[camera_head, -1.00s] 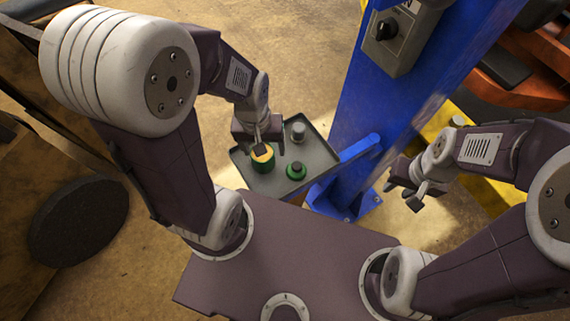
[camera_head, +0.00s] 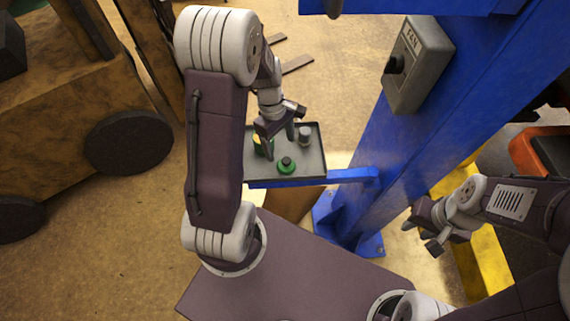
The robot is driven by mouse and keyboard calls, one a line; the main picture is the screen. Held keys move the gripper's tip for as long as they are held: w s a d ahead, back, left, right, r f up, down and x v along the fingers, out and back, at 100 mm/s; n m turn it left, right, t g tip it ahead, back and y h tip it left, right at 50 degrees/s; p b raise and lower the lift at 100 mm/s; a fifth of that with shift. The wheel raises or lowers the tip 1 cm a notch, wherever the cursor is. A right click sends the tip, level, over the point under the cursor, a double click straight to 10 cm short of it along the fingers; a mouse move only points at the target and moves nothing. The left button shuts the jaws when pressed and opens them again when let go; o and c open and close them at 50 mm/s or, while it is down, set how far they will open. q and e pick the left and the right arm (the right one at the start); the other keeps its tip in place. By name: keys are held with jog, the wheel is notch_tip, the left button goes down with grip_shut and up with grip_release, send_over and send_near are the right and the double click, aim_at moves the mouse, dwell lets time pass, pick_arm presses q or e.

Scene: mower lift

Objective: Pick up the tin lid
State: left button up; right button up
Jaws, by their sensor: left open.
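The green tin lid (camera_head: 287,165), with a dark knob on top, lies flat near the front middle of the grey tray. A green tin (camera_head: 259,149) stands to its left on the tray, partly hidden by my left gripper. My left gripper (camera_head: 276,137) is open and empty above the tray, behind the lid and beside the tin. Its fingers point down, and I cannot tell whether one touches the tin. My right gripper (camera_head: 424,234) is away to the right, past the blue post, with its fingers apart and nothing between them.
The grey tray (camera_head: 315,170) has a raised rim and sits on a blue arm (camera_head: 345,176) of the blue post (camera_head: 420,130). A small grey cylinder (camera_head: 305,136) stands at its back right. A grey switch box (camera_head: 418,68) is on the post. Wooden structure with dark wheels stands left.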

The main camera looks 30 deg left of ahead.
aim_at(286, 160)
pick_arm(q)
jog(key=shift+s+d+f, duration=0.15)
jog(key=shift+d+f, duration=0.6)
jog(key=shift+f, duration=0.3)
jog(key=shift+d+f, duration=0.1)
jog(key=shift+d, duration=0.15)
notch_tip(286, 160, down, 5)
jog(key=shift+r+p, duration=0.1)
jog(key=shift+p, duration=0.25)
jog(key=shift+f, duration=0.25)
jog(key=shift+d, duration=0.15)
pick_arm(e)
jog(key=shift+s+d+r, duration=0.1)
jog(key=shift+d+r, duration=0.2)
jog(key=shift+d, duration=0.35)
pick_arm(q)
jog(key=shift+d, duration=0.1)
jog(key=c, duration=1.4)
pick_arm(e)
jog(key=shift+a, duration=0.1)
